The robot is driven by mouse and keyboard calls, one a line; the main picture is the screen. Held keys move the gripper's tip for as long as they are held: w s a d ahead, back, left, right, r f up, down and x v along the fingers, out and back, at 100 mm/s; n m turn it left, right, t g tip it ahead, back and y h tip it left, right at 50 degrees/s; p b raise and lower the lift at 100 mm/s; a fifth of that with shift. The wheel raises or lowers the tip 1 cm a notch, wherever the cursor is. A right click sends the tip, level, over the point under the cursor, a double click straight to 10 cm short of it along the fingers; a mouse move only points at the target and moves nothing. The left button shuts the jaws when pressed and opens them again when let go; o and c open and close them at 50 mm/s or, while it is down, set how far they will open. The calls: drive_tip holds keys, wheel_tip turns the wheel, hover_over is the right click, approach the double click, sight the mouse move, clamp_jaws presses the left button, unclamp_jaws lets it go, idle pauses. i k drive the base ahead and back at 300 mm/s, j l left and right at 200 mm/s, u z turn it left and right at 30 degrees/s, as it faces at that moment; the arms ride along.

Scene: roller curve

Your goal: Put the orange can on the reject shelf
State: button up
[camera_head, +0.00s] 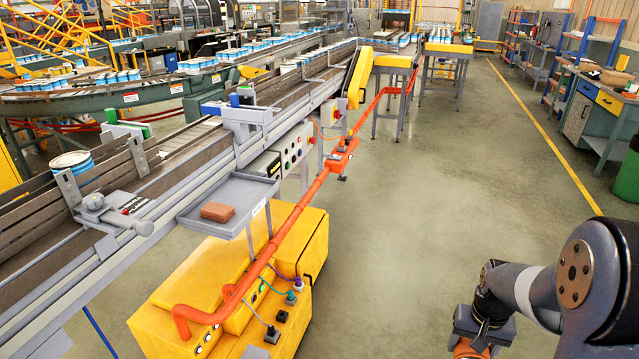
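I cannot pick out an orange can in this view. One can (82,172) with a blue and white side and a pale top stands on the near conveyor at the left, behind a grey clamp-like fitting. A small grey tray shelf (190,216), which appears to be the reject shelf, sticks out from the conveyor's near side. A reddish-brown block lies on it (217,212), and a small white label is on its edge. My arm shows at the lower right, and its end runs out of the bottom edge. My gripper is not visible.
The near conveyor (185,150) runs from lower left towards the back. A yellow machine housing (300,248) with orange pipes stands below the shelf. A control box with buttons (291,147) sits beyond it. The floor (460,190) in the middle right is clear. Workbenches line the right.

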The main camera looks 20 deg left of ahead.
sight(238, 194)
drive_tip(key=i, duration=1.45)
drive_tip(key=i+u, duration=0.1)
drive_tip(key=i, duration=0.55)
drive_tip(key=i+l+u, duration=0.1)
drive_tip(key=i, duration=0.55)
drive_tip(key=i+u, duration=0.1)
drive_tip(key=u, duration=1.45)
